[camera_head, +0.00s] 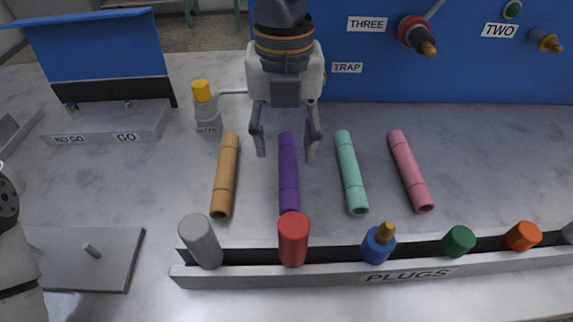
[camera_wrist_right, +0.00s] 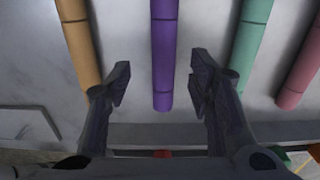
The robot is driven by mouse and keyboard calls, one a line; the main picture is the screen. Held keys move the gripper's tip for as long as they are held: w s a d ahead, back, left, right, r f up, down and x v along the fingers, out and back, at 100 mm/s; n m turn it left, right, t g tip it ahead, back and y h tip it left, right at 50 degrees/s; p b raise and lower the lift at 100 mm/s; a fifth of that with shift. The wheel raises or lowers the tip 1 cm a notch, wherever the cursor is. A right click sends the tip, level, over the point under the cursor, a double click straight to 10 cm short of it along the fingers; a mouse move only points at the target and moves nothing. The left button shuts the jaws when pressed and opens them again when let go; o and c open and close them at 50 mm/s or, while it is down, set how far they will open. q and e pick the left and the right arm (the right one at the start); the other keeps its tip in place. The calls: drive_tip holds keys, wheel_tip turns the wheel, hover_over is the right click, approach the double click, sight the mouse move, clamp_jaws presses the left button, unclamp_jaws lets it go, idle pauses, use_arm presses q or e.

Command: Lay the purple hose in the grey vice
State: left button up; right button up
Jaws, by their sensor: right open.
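The purple hose (camera_head: 289,185) lies on the marbled worktop between the tan and mint hoses. My right gripper (camera_head: 285,154) is open and empty above it, one finger on each side of the hose. In the right wrist view the purple hose (camera_wrist_right: 163,50) runs between the spread fingertips (camera_wrist_right: 160,84), with a gap on both sides. Contact with the worktop cannot be told. No grey vice can be made out for certain; a grey piece (camera_head: 14,132) is cut off at the left edge. My left gripper is not in view.
Tan (camera_head: 226,176), mint (camera_head: 351,172) and pink (camera_head: 410,170) hoses lie alongside. A rack labelled PLUGS (camera_head: 330,273) holds several coloured plugs in front. A grey plate with a peg (camera_head: 115,270) is front left. A NO GO/GO gauge stand (camera_head: 95,120) and yellow-capped bottle (camera_head: 205,108) stand behind.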

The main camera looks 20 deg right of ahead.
sight(288, 165)
drive_tip(key=f, duration=0.5)
drive_tip(key=shift+s+d+b, duration=0.2)
drive_tip(key=shift+b, duration=0.15)
clamp_jaws()
